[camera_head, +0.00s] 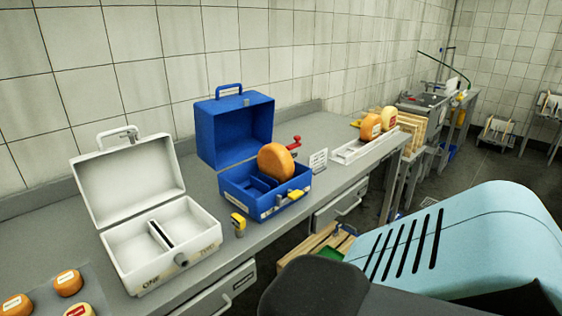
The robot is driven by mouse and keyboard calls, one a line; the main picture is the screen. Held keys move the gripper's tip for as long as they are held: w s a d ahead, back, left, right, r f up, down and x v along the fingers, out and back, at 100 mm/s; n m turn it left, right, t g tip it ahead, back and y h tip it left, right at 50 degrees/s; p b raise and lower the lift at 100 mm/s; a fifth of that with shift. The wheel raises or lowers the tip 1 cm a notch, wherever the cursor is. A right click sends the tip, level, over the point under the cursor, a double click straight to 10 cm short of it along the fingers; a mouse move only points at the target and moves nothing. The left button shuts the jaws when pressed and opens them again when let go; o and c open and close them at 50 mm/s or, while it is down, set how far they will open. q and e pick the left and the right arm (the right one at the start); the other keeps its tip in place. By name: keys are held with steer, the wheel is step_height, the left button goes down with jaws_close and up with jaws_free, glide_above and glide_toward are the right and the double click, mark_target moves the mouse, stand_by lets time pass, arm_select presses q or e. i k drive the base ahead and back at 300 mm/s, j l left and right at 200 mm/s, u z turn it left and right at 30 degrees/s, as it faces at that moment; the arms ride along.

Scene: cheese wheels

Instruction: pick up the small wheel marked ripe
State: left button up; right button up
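Small orange wheels with labels sit on a grey mat at the lower left: one nearer the case (68,283), one at the left edge (15,305), and a yellower one with a red label (78,310), cut by the bottom edge. Their labels are too small to read, so I cannot tell which says ripe. A larger orange wheel (275,162) stands on edge in the open blue case (235,130). Two labelled wheels, orange (370,127) and pale yellow (389,119), stand upright farther along the counter. Neither gripper is in view.
A small yellow object (238,224) and a white sign (318,160) stand near the blue case. A wooden crate (310,245) is below. My own bodywork fills the lower right.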

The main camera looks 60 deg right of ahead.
mark_target(275, 160)
steer(key=k+l, duration=0.1)
steer(key=l, duration=0.35)
steer(key=k+l, duration=0.1)
steer(key=l, duration=0.35)
steer(key=k+l, duration=0.1)
steer(key=l, duration=0.35)
steer(key=k+l, duration=0.15)
steer(key=l, duration=0.3)
steer(key=i+l+u, duration=0.05)
